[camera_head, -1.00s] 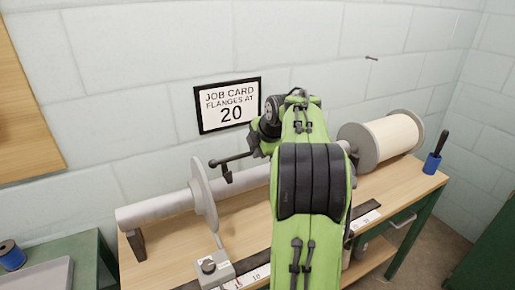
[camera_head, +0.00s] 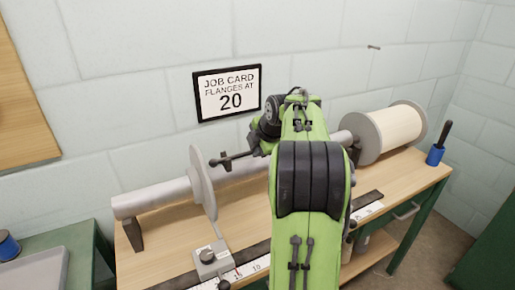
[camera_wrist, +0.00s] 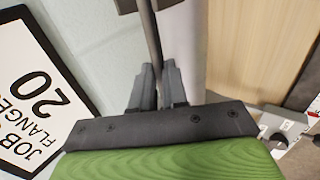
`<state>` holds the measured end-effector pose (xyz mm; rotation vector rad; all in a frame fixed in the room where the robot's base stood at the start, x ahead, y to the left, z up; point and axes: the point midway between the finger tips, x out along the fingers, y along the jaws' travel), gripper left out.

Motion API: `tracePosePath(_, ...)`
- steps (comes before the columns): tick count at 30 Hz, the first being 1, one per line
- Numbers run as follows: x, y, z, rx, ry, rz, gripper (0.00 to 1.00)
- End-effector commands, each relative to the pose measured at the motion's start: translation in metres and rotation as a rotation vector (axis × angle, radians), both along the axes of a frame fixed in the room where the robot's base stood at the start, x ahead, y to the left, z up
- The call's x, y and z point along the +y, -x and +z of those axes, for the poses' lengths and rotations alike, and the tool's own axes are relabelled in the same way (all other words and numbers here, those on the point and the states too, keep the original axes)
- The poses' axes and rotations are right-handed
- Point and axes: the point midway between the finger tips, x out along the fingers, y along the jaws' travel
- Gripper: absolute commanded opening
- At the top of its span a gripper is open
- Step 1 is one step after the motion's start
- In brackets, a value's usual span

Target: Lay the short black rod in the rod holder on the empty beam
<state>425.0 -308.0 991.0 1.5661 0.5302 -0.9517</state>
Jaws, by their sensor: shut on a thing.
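My gripper (camera_wrist: 158,72) is shut on a thin dark rod (camera_wrist: 151,30), which runs up out of the wrist view. The empty beam (camera_head: 155,200) is a grey tube with a round flange (camera_head: 203,185), lying along the bench. My arm hides the middle of the beam. I cannot make out the rod holder. The rod looks clear of the beam, but the gap cannot be judged.
A full white spool (camera_head: 395,130) and a blue cup (camera_head: 436,156) with a black-handled tool stand at the bench's right. A grey block (camera_head: 213,258) and a scale (camera_head: 255,268) lie at the front. A job card (camera_head: 228,92) reading 20 hangs behind.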

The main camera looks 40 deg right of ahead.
Motion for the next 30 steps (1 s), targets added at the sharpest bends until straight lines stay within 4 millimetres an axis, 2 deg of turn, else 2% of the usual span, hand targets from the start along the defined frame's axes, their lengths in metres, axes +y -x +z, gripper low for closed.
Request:
tracePosePath(13,0.0,0.0,-0.006,0.0,0.0,0.0,0.0)
tracePosePath(14,0.0,0.0,-0.006,0.0,0.0,0.0,0.18)
tracePosePath(19,0.0,0.0,-0.006,0.0,0.0,0.0,0.43)
tracePosePath(26,0.0,0.0,-0.006,0.001,0.0,0.0,0.43)
tracePosePath(30,0.001,0.006,0.005,-0.001,0.001,-0.001,0.43)
